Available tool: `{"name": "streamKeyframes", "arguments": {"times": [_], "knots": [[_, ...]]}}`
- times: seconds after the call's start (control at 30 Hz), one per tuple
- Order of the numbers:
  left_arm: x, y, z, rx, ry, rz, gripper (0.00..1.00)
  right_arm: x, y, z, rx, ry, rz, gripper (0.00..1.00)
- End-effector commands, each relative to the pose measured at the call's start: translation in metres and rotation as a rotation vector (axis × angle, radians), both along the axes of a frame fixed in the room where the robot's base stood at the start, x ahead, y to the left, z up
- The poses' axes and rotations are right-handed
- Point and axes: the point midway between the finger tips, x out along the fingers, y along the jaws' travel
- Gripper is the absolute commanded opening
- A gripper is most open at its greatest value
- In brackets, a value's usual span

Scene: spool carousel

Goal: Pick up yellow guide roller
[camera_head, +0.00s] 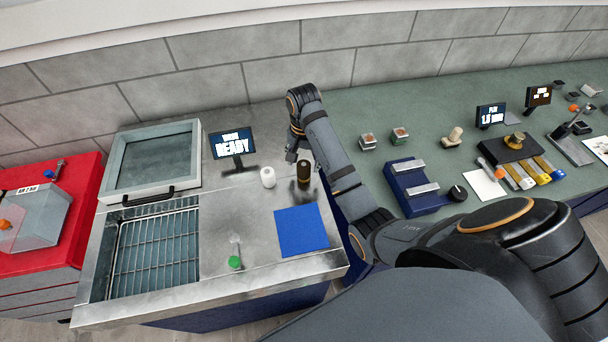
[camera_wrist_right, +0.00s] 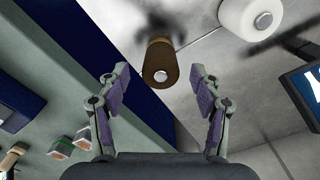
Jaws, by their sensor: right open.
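A dark brown cylinder (camera_head: 304,172) stands upright on the steel counter, to the right of a white roller (camera_head: 267,177). In the right wrist view the brown cylinder (camera_wrist_right: 161,62) has a yellowish-brown band and a pale round centre on its end. It is the likeliest match for the guide roller, but its yellow is doubtful. My right gripper (camera_head: 297,155) is by this cylinder, partly hidden by its own arm. In the wrist view its two fingers (camera_wrist_right: 160,68) are spread with the cylinder between and beyond them; neither visibly touches it. My left gripper is not in view.
A "READY" screen (camera_head: 233,143) stands behind the white roller (camera_wrist_right: 251,17). A blue mat (camera_head: 301,230) and a green-tipped tool (camera_head: 235,261) lie in front. A wire-rack basin (camera_head: 155,250) is left. The green bench (camera_head: 370,100) holds a blue fixture (camera_head: 405,180).

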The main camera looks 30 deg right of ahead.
Motion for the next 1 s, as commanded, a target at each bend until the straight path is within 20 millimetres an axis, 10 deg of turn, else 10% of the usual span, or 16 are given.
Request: {"name": "streamKeyframes", "arguments": {"times": [0.37, 0.87, 1.0], "knots": [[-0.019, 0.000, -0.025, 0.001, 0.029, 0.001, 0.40, 0.001, -0.001, -0.032, 0.001, 0.001, 0.000, 0.65], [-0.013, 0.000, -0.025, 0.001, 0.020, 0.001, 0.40, 0.001, -0.001, -0.032, 0.001, 0.001, 0.000, 0.00], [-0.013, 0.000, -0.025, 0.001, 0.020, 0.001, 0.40, 0.001, -0.001, -0.032, 0.000, 0.000, 0.000, 0.00]]}}
